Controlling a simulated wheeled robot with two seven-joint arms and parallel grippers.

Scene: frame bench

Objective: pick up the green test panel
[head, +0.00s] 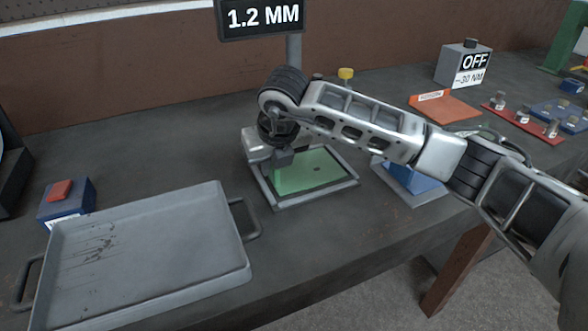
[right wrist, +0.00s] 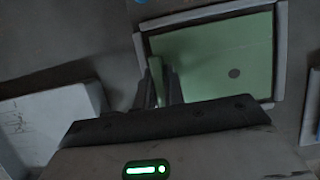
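The green test panel (head: 318,168) lies in a light grey frame (head: 322,193) on the bench, in the middle of the head view. It has a small dark spot and a green upright part near its left side. My right gripper (head: 281,168) reaches down over that side, partly hiding it. In the right wrist view the panel (right wrist: 222,55) lies beyond the fingers. The right gripper's fingers (right wrist: 162,88) are close together with the narrow green upright part between them. The panel appears to rest in the frame. My left gripper is not in view.
A grey tray (head: 150,255) with handles stands at the front left, near a blue box with a red button (head: 60,190). A blue panel in a frame (head: 412,180) lies right of the green one. A "1.2 MM" sign (head: 262,18) stands behind. An orange plate (head: 443,108) lies farther right.

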